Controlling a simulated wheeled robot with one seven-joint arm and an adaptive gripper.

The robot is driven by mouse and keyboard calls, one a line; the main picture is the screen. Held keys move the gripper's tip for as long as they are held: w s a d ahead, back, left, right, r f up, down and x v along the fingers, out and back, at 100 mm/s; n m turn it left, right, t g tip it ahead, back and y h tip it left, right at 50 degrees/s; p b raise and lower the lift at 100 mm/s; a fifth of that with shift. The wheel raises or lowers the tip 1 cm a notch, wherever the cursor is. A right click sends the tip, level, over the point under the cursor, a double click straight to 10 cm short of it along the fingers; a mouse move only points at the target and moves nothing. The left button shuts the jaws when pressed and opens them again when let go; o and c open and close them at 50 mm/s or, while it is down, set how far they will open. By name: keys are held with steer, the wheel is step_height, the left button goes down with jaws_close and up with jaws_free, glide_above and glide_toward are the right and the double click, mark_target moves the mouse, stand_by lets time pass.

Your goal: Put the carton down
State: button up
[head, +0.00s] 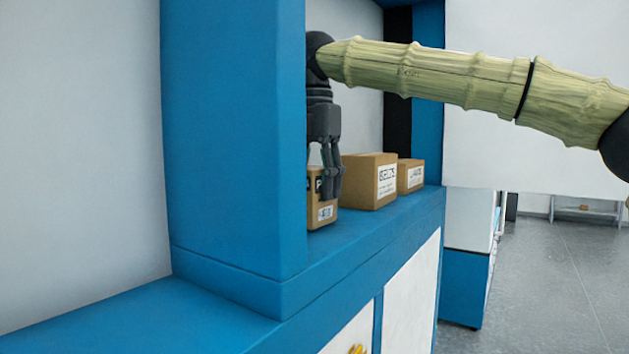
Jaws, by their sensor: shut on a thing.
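My gripper (327,186) points down inside a blue recess, with its fingers shut on a small brown carton (322,215). The carton has a white label on its front and sits upright at the blue ledge (375,238). I cannot tell whether its base touches the ledge. The blue upright hides its left part, and my fingers cover some of its upper part.
A larger carton (370,182) labelled BELTS stands just right of the held one. A smaller carton (410,175) stands beyond it. The blue upright (235,150) is close on the left. The ledge's front strip is bare.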

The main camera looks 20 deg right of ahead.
steer(key=shift+w+a+f, duration=0.3)
steer(key=shift+w, duration=0.2)
steer(key=o, duration=1)
steer(key=shift+w, duration=0.2)
steer(key=shift+o, duration=1.3)
steer(key=shift+s+d, duration=0.1)
steer(key=shift+s+d+r, duration=0.1)
steer(key=shift+s, duration=0.25)
steer(key=shift+w+r, duration=0.1)
steer(key=shift+w, duration=0.2)
steer(key=shift+r+b, duration=0.3)
steer(key=shift+r, duration=0.1)
step_height(320, 180, up, 10)
steer(key=shift+b, duration=1.15)
steer(key=shift+s+r, duration=0.15)
steer(key=shift+r, duration=0.4)
